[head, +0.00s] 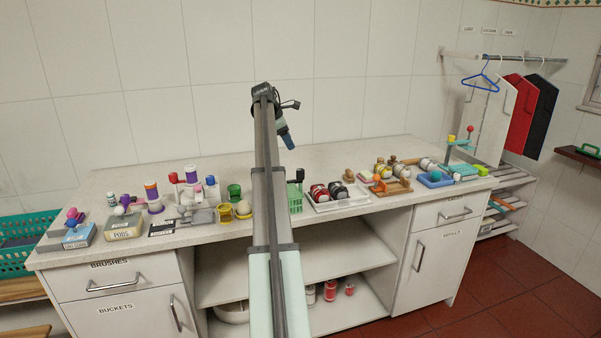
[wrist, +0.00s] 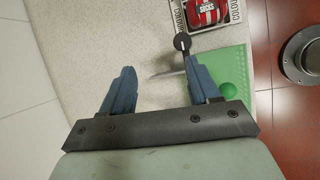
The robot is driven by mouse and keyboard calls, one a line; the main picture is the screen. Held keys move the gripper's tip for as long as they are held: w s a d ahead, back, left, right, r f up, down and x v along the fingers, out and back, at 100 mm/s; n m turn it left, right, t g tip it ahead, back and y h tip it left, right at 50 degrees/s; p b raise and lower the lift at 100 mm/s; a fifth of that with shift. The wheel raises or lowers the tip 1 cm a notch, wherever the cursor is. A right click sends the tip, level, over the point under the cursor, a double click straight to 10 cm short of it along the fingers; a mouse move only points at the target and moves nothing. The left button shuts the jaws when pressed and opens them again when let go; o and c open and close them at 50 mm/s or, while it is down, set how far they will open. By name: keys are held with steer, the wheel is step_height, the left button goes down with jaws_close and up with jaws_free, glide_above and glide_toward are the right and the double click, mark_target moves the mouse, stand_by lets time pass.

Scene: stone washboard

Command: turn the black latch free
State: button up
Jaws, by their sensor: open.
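The black latch shows in the wrist view as a round black knob (wrist: 182,42) on a short dark stem, beside a green piece (wrist: 233,80). In the head view, a black knob (head: 300,174) stands above a small green crate-like piece (head: 295,198) on the counter. My gripper (wrist: 160,64) is open and empty, its two blue fingers apart. In the wrist view the knob lies just beyond the right fingertip, and part of the stem is hidden behind that finger. In the head view my gripper (head: 287,140) hangs above the counter, fingers pointing down.
A white tray (head: 340,205) with red and black rolls lies right of the green piece; it also shows in the wrist view (wrist: 210,22). A green cup (head: 234,192) and yellow cup (head: 225,213) stand to the left. The counter behind is clear.

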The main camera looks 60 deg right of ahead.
mark_target(300, 170)
steer(key=shift+n+g+y, duration=0.3)
steer(key=shift+n+y, duration=0.3)
steer(key=shift+y, duration=0.3)
steer(key=x, duration=0.4)
steer(key=a+x, duration=0.1)
steer(key=x, duration=0.4)
steer(key=a+x, duration=0.1)
steer(key=x, duration=0.4)
steer(key=shift+s+f, duration=0.15)
steer(key=shift+s, duration=0.25)
steer(key=c, duration=1)
